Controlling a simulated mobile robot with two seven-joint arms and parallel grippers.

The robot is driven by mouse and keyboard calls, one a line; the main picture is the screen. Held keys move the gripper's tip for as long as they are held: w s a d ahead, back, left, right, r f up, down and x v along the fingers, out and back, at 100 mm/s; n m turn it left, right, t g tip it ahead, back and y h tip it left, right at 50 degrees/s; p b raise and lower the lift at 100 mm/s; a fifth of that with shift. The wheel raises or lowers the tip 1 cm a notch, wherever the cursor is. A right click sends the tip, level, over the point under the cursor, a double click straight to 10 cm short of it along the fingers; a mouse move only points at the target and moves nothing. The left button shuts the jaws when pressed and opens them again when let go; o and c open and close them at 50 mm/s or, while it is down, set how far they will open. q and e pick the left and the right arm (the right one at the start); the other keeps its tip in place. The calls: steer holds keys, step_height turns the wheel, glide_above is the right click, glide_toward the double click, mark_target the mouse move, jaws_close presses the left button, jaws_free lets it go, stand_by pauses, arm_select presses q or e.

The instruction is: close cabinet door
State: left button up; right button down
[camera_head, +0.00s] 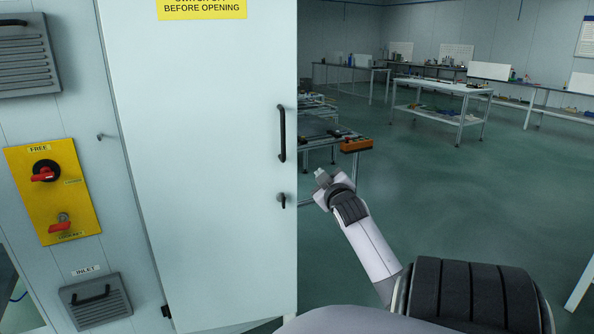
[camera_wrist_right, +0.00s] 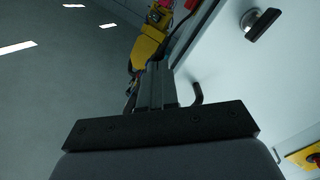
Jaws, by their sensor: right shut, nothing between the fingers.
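The cabinet door (camera_head: 210,170) is a pale panel standing open, its outer face towards me and its free edge at the right. It has a black bar handle (camera_head: 282,133) and a small black latch (camera_head: 283,200) near that edge. My right gripper (camera_head: 321,178) is shut and empty, just right of the free edge at about latch height. I cannot tell whether it touches the door. In the right wrist view, the shut fingers (camera_wrist_right: 154,72) point away beside a pale surface (camera_wrist_right: 235,85). My left gripper is not in view.
The cabinet front at left carries a yellow switch panel (camera_head: 56,190) with red knobs, and a lower vent (camera_head: 95,301). A bench with an orange item (camera_head: 356,145) stands behind the door edge. A white table (camera_head: 443,90) stands further back. The green floor (camera_head: 450,190) at right is open.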

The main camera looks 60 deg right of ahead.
mark_target(293, 166)
steer(key=a+m, duration=0.7)
steer(key=a, duration=0.3)
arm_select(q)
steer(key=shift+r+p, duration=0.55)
arm_select(e)
steer(key=x, duration=1.3)
steer(key=shift+d, duration=0.45)
